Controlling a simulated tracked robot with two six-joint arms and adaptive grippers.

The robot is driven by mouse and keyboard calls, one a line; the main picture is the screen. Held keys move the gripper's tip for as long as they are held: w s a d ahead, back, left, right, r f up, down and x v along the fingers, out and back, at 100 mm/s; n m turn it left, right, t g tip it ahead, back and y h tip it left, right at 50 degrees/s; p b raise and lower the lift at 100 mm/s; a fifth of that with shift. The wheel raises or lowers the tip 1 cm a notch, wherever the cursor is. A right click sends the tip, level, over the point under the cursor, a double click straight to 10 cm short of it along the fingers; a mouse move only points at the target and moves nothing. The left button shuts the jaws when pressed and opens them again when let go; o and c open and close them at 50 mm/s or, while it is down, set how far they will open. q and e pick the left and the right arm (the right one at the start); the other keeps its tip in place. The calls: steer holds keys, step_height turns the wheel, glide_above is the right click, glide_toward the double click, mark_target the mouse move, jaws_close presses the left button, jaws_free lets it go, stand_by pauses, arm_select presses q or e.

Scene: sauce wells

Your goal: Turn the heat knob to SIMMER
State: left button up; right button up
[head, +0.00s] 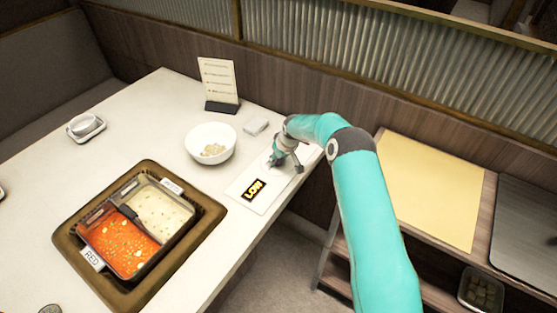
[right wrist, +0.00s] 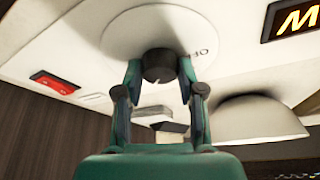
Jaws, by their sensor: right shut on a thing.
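The heat knob (right wrist: 158,66) is a dark round knob on a white disc (right wrist: 117,38) with lettering partly visible beside it. My right gripper (right wrist: 158,80) has its two fingers closed around the knob, one on each side. In the head view the right gripper (head: 279,158) points down at the white control panel (head: 277,186) at the table's edge and hides the knob. The panel's display (head: 254,189) reads LOW in orange. Part of the display (right wrist: 294,18) shows upside down in the right wrist view. My left gripper is not in view.
A white bowl (head: 209,131) and small white box (head: 255,126) stand near the panel. A menu stand (head: 221,106) is behind them. A split pot with red and pale soup sits in a brown frame (head: 213,212). A side shelf (head: 430,190) stands right.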

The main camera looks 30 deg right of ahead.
steer(key=o, duration=1.1)
steer(key=v, duration=1.2)
